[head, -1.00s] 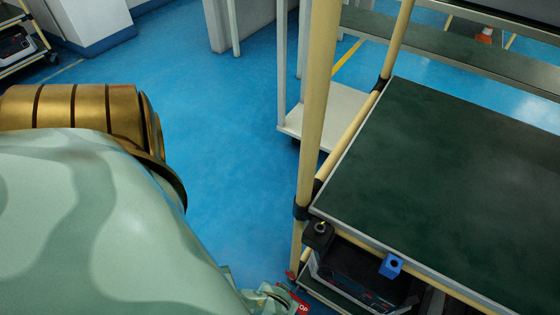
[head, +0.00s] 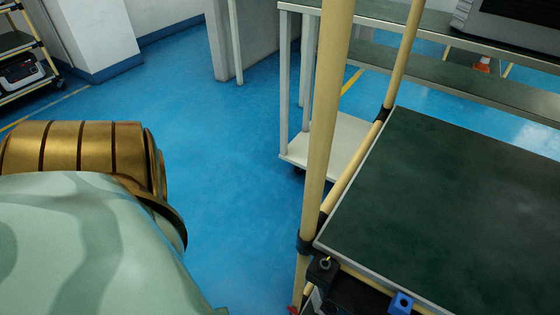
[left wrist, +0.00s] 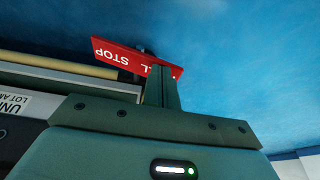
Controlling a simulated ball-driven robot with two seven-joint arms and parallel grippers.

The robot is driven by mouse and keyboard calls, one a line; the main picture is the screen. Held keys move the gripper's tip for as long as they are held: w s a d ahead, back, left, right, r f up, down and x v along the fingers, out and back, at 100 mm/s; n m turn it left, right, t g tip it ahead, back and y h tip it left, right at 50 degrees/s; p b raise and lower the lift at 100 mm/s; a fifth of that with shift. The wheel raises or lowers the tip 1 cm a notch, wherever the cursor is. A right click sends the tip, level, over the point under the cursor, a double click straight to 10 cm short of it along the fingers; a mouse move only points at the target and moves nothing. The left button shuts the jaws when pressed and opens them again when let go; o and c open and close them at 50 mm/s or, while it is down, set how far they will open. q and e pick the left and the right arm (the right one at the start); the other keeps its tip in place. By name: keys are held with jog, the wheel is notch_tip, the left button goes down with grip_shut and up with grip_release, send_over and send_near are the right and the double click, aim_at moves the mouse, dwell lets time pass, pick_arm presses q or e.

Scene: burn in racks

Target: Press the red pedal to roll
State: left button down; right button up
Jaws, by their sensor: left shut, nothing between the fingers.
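The red pedal (left wrist: 122,56) shows in the left wrist view as a flat red plate with upside-down white lettering that includes "STOP". My left gripper (left wrist: 162,80) is shut and empty, and its fingers overlap the right part of the pedal, hiding some letters. I cannot tell whether they touch it. In the head view only a small red bit (head: 292,310) shows at the bottom edge, by the foot of the rack post; the left gripper is out of that frame. My right gripper is in neither view.
A rack with cream posts (head: 322,130) and a dark green shelf (head: 450,200) stands at the right. A blue block (head: 401,303) and a black fitting (head: 324,268) sit at its front edge. Blue floor (head: 230,140) is clear left of the rack. A white-framed bench (head: 320,150) stands behind.

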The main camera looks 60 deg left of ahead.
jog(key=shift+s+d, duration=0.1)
pick_arm(q)
jog(key=shift+s+a+f+h+p, duration=0.15)
jog(key=shift+a+h+p, duration=0.1)
jog(key=shift+h+p, duration=0.15)
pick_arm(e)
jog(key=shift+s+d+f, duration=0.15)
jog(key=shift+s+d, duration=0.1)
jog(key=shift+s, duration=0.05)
pick_arm(q)
jog(key=shift+s+a+f+t+h, duration=0.35)
jog(key=shift+a+f+t+h, duration=0.2)
jog(key=shift+f, duration=0.2)
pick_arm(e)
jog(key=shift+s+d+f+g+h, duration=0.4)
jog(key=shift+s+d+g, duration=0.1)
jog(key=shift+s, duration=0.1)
pick_arm(q)
jog(key=shift+p, duration=0.3)
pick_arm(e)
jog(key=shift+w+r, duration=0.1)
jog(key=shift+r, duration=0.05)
